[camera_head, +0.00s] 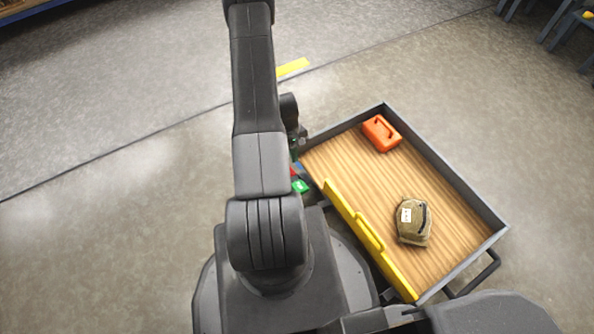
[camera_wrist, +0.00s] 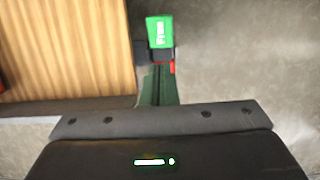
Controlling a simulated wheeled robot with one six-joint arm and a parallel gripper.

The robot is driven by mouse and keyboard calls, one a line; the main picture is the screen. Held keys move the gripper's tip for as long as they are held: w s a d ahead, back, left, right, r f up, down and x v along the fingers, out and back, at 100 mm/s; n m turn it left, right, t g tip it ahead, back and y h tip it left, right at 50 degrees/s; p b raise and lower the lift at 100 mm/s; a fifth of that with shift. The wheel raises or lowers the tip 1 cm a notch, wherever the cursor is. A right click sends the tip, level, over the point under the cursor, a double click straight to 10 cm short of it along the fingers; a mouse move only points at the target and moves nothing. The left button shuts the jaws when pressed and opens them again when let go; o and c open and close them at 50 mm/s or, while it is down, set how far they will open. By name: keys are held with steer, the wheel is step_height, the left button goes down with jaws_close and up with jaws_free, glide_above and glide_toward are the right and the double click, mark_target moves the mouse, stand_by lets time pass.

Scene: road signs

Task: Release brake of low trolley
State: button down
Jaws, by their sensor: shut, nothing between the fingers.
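The low trolley (camera_head: 455,185) has a wooden bed inside a grey rim and stands right of my arm. Its brake shows at its left corner as a green pedal (camera_head: 300,186) with a red part (camera_head: 293,172) beside it. In the wrist view the green pedal (camera_wrist: 160,32) bears white lettering that seems to read "Free", and the red part (camera_wrist: 172,67) sits just below it. My gripper (camera_wrist: 158,72) is shut and empty, its tips close to the red part. Whether they touch cannot be told. In the head view my arm hides most of the gripper.
An orange case (camera_head: 381,133) and a beige bag (camera_head: 413,221) lie on the trolley bed. A yellow panel (camera_head: 350,222) runs along its near left side, and a dark handle (camera_head: 482,273) sticks out at lower right. Open concrete floor lies left. Blue-grey furniture stands at upper right.

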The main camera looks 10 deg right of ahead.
mark_target(299, 185)
steer(key=b+x, duration=0.4)
steer(key=x, duration=0.9)
steer(key=shift+f, duration=0.25)
